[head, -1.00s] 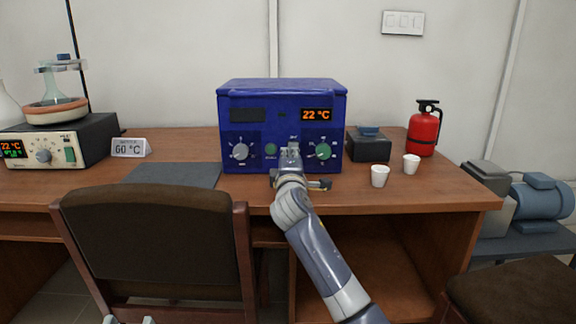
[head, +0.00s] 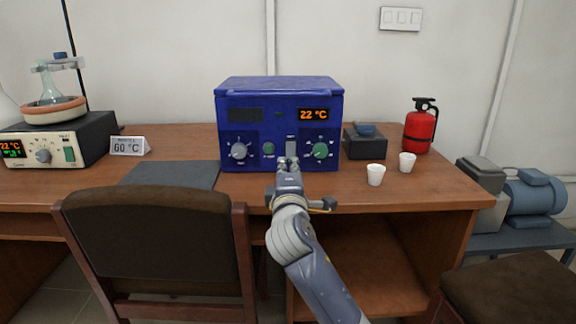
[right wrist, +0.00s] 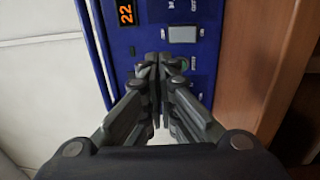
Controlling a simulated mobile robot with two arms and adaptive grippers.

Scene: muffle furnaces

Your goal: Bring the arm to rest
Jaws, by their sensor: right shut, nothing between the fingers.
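My right arm reaches up from the bottom of the head view. Its gripper (head: 288,163) is shut and empty, just in front of the lower front panel of a blue muffle furnace (head: 279,86). The furnace stands on the desk, and its display (head: 314,114) reads 22 °C. A rocker switch (head: 291,147) shows just above the fingertips. In the right wrist view the shut fingers (right wrist: 155,68) point at the panel, below the switch (right wrist: 183,34). I cannot tell whether they touch it. My left gripper is not in view.
Two white cups (head: 376,175), a dark box (head: 366,145) and a red extinguisher (head: 419,131) stand on the desk's right. A dark mat (head: 172,175), a 60 °C sign (head: 129,146) and a heating unit (head: 70,143) are on the left. A chair (head: 155,240) stands in front.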

